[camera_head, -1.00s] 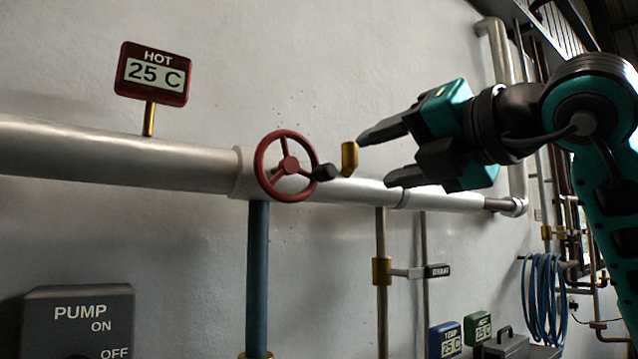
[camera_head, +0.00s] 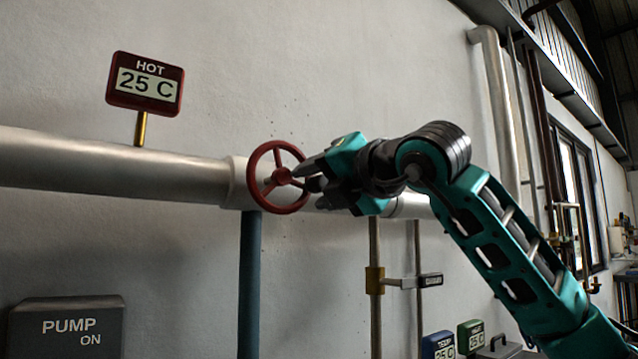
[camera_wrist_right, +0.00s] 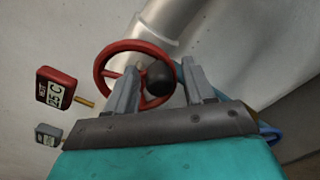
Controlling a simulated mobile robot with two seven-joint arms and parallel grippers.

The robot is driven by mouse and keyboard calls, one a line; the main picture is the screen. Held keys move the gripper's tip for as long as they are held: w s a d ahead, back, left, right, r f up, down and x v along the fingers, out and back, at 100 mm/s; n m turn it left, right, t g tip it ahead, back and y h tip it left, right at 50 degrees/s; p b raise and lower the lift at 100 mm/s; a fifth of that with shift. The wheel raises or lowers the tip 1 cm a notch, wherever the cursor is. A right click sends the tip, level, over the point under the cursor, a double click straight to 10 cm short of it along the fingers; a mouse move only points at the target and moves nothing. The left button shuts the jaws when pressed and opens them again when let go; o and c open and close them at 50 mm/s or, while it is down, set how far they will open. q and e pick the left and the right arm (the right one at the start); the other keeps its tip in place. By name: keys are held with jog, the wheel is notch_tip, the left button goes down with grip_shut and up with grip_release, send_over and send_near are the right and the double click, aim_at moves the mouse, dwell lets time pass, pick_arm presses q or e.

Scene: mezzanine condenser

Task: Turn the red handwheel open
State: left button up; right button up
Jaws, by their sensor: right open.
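The red handwheel (camera_head: 254,176) is mounted on the silver pipe, below and right of the HOT gauge. It has spokes and a black knob on its rim, which shows in the right wrist view (camera_wrist_right: 160,78). My right gripper (camera_head: 308,184) is open at the wheel's right side. In the right wrist view its two fingers (camera_wrist_right: 160,88) stand on either side of the black knob, with a gap visible on each side. The head view hides most of the knob behind the fingers. My left gripper is not in view.
The HOT gauge (camera_head: 146,84) reads 25 C above the silver pipe (camera_head: 110,166). A blue vertical pipe (camera_head: 249,280) runs below the wheel. The PUMP box (camera_head: 66,330) is at lower left. A lever valve (camera_head: 375,280) sits on a thin pipe below my right arm.

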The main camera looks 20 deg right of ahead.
grip_shut()
dwell(0.5)
